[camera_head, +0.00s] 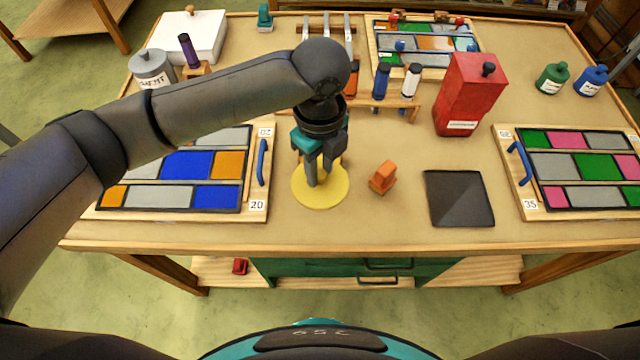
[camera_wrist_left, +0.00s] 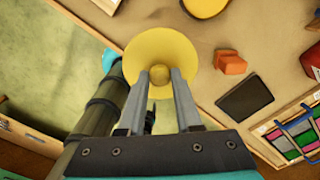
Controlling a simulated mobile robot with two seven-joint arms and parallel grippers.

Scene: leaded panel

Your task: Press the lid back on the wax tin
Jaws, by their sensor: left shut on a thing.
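The yellow round lid (camera_head: 322,198) is under my left gripper (camera_head: 318,182) in the head view. The left wrist view shows the gripper (camera_wrist_left: 160,76) shut on the knob in the middle of the lid (camera_wrist_left: 160,48). The lid's gap to the table cannot be told exactly. Another yellow round thing, probably the wax tin (camera_wrist_left: 205,6), is cut off by the top edge of the left wrist view, apart from the lid in that picture. In the head view the gripper and lid mostly hide that place. My right gripper is not in view.
An orange block (camera_head: 383,178) stands right of the lid, then a dark slab (camera_head: 458,198). A tool rack (camera_head: 395,108) and red canister (camera_head: 468,95) stand behind. Leaded panels lie left (camera_head: 258,212) and right (camera_head: 535,207). The table's front edge is close.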

